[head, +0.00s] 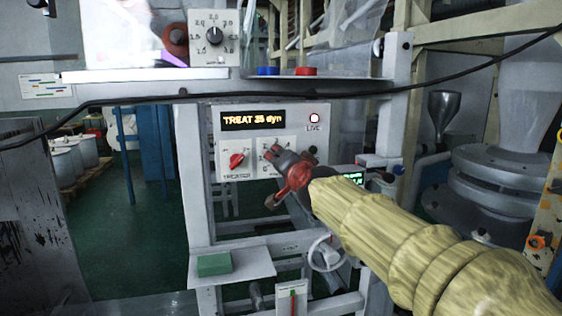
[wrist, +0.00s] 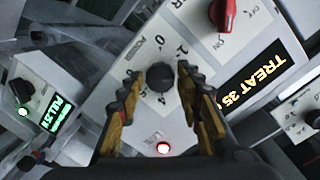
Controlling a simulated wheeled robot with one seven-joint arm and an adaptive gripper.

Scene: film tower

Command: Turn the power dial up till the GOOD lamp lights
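The power dial (wrist: 160,77) is a black knob on a white panel face, with POWER and a number scale printed around it. In the wrist view it sits between the two fingers of my gripper (wrist: 160,74). The fingers are open on either side of it, with a narrow gap showing. The dial's pointer cannot be made out. In the head view my gripper (head: 290,172) covers the dial. The display (head: 252,120) reads TREAT 35 dyn. The LIVE lamp (head: 314,118) is lit; it glows red in the wrist view (wrist: 163,148). No lamp labelled GOOD is legible.
A red TREATER switch (head: 237,160) is left of the dial. A green-lit display (wrist: 58,113) and a small green light (wrist: 23,112) are on a neighbouring box. A second dial (head: 214,34) sits higher up. A black cable (head: 150,98) crosses the head view above the panel.

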